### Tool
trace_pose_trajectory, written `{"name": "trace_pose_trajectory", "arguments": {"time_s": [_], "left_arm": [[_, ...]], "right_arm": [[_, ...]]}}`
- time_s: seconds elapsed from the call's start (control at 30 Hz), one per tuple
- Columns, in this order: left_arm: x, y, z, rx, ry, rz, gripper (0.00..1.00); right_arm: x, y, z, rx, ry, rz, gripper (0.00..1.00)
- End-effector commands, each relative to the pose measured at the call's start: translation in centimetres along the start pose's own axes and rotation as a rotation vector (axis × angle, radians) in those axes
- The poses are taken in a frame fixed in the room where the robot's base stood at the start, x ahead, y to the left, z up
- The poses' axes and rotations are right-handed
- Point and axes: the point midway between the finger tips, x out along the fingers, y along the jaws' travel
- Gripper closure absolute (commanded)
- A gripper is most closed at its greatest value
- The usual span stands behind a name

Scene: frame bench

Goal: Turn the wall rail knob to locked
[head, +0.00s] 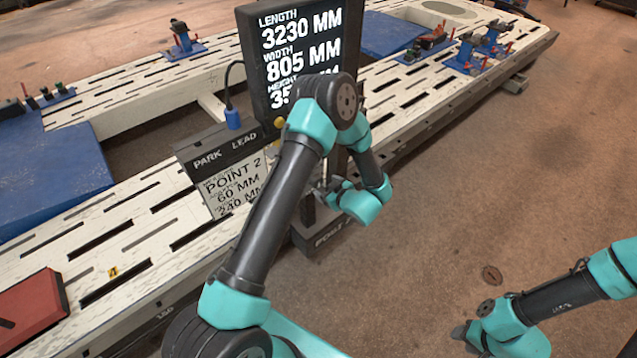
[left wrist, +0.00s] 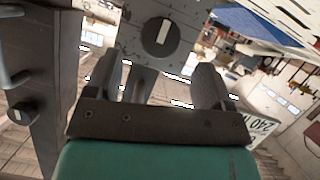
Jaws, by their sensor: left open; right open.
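My left gripper (head: 322,190) is in front of the post below the display board. In the left wrist view its two fingers (left wrist: 169,82) are apart and empty. A round black knob (left wrist: 162,38) with a white pointer mark sits on a grey plate just beyond the fingertips. The mark runs almost up and down in that view, leaning slightly right. The fingers do not hold the knob. A second dark knob (left wrist: 20,115) with a white mark shows at the left edge. I cannot make out either knob in the head view. My right gripper (head: 466,334) is low at the right, open, away from the post.
The display board (head: 250,45) with size figures stands behind my left arm. A box labelled PARK LEAD (head: 220,147) and a POINT 2 sign (head: 232,188) stand beside it. The slotted white frame bench (head: 130,235) runs behind. A red case (head: 32,310) lies left. The floor at right is mostly clear.

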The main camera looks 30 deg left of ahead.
Motion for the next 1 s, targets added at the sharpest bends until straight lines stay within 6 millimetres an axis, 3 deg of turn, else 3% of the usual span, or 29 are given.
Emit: {"name": "trace_pose_trajectory", "arguments": {"time_s": [0.3,0.73,1.0], "left_arm": [[4.8,0.0,0.0,-0.001,0.0,-0.002,0.24],[5.8,0.0,0.0,0.0,0.0,0.0,0.24],[5.8,0.0,0.0,0.0,0.0,0.0,0.49]], "right_arm": [[0.0,0.0,0.0,0.0,0.0,0.0,0.56],[0.0,0.0,0.0,0.0,0.0,0.0,0.56],[0.0,0.0,0.0,0.0,0.0,0.0,0.56]]}}
